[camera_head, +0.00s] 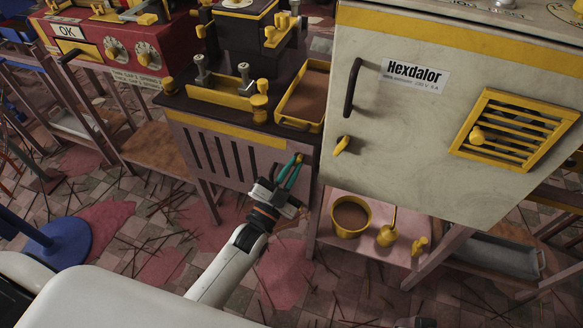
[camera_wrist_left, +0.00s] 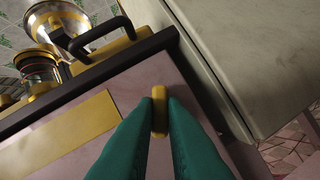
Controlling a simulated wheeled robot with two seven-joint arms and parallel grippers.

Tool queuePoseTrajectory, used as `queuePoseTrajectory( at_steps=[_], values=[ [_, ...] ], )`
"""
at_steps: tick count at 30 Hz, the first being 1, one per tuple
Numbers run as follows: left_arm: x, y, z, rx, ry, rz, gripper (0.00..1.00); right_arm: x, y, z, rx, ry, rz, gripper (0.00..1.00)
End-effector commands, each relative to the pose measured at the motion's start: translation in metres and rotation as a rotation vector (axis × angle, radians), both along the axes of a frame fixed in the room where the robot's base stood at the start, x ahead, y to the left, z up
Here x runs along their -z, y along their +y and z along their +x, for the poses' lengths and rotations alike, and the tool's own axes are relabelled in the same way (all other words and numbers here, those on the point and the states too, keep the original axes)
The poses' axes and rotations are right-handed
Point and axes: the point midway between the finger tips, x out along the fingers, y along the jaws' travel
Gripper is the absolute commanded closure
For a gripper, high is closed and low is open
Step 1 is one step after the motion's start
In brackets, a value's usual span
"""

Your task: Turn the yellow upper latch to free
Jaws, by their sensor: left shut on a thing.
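The yellow latch (camera_wrist_left: 159,95) is a small upright bar on the pinkish front panel of the left machine (camera_wrist_left: 140,88), near its right edge. In the head view only a bit of the yellow latch (camera_head: 299,157) shows at the green fingertips. My left gripper (camera_head: 293,164) reaches up to this panel. In the left wrist view my left gripper (camera_wrist_left: 160,112) has its two green fingers on either side of the latch, shut on it. My right gripper is not in view.
The pale Hexdalor cabinet (camera_head: 400,130) stands close on the right, with a dark handle (camera_head: 353,87) and a yellow knob (camera_head: 342,144). A yellow tray (camera_head: 304,95) sits on the machine top above. A shelf below holds a yellow bowl (camera_head: 351,233).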

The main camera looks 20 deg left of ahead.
Motion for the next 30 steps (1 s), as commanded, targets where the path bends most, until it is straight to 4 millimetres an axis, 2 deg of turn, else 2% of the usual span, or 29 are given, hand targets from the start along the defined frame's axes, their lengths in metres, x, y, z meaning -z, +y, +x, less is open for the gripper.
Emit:
queuePoseTrajectory(
  at_steps=[9,23,24,27,28,30],
  values=[
    [0.0016,-0.0009,-0.0002,-0.001,0.007,-0.099,1.00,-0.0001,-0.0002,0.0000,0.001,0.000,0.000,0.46],
    [0.0018,-0.0009,-0.0002,-0.001,0.008,-0.112,1.00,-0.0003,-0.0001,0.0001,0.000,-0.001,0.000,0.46],
    [0.0018,-0.0009,-0.0002,-0.001,0.008,-0.112,0.88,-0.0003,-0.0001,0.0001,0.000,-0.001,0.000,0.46],
    [0.0016,-0.0009,-0.0002,-0.001,0.007,-0.112,0.71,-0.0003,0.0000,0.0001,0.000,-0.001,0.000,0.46],
    [0.0015,-0.0010,-0.0002,-0.001,0.007,-0.112,0.67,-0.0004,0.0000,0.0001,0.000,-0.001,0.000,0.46],
    [0.0013,-0.0009,-0.0002,0.000,0.006,-0.112,0.67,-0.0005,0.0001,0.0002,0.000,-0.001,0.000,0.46]
  ],
)
